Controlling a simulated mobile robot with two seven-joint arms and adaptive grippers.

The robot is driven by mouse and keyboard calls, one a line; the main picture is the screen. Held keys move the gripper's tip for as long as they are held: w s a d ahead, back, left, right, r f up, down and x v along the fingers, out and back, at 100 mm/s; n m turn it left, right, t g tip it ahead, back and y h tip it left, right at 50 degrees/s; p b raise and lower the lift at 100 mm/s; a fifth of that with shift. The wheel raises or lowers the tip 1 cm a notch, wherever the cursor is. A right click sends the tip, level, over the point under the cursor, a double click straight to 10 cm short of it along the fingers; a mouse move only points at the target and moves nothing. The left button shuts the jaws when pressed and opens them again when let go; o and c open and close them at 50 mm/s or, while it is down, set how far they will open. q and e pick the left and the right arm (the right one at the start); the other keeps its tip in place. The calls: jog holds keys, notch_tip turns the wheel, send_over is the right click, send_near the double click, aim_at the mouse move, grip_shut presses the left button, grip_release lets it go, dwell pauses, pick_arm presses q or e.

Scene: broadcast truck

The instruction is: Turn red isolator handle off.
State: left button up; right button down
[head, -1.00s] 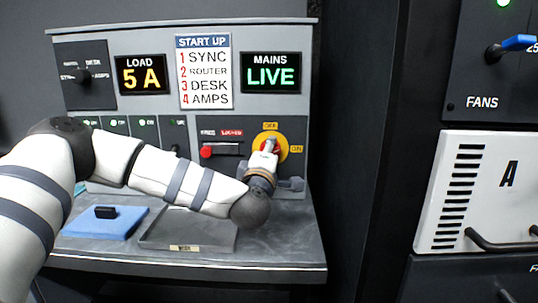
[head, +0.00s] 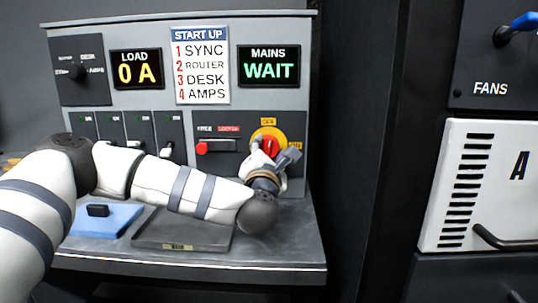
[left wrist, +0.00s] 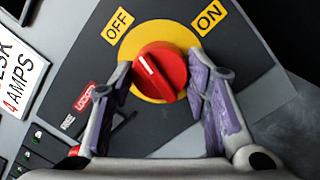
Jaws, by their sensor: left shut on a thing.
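The red isolator handle (head: 270,146) sits on a yellow disc (head: 283,137) at the right of the console's lower panel. In the left wrist view the handle (left wrist: 160,72) is a round red knob whose white mark points to the upper left, toward the OFF label (left wrist: 118,22). The ON label (left wrist: 209,18) is at the upper right. My left gripper (left wrist: 160,80) is shut on the handle, with one finger on each side. My right gripper is in neither view.
The displays read LOAD 0 A (head: 137,70) and MAINS WAIT (head: 269,67). A blue pad (head: 105,222) and a dark tray (head: 183,232) lie on the desk. A rack (head: 480,185) stands at the right.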

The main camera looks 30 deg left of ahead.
pick_arm(q)
jog(key=shift+n+b, duration=0.35)
jog(key=shift+n, duration=0.95)
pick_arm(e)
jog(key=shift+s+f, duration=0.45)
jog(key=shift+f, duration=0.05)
pick_arm(q)
jog(key=shift+n+y, duration=0.3)
jog(key=o, duration=1.2)
jog(key=shift+c, duration=0.2)
jog(key=v, duration=1.2)
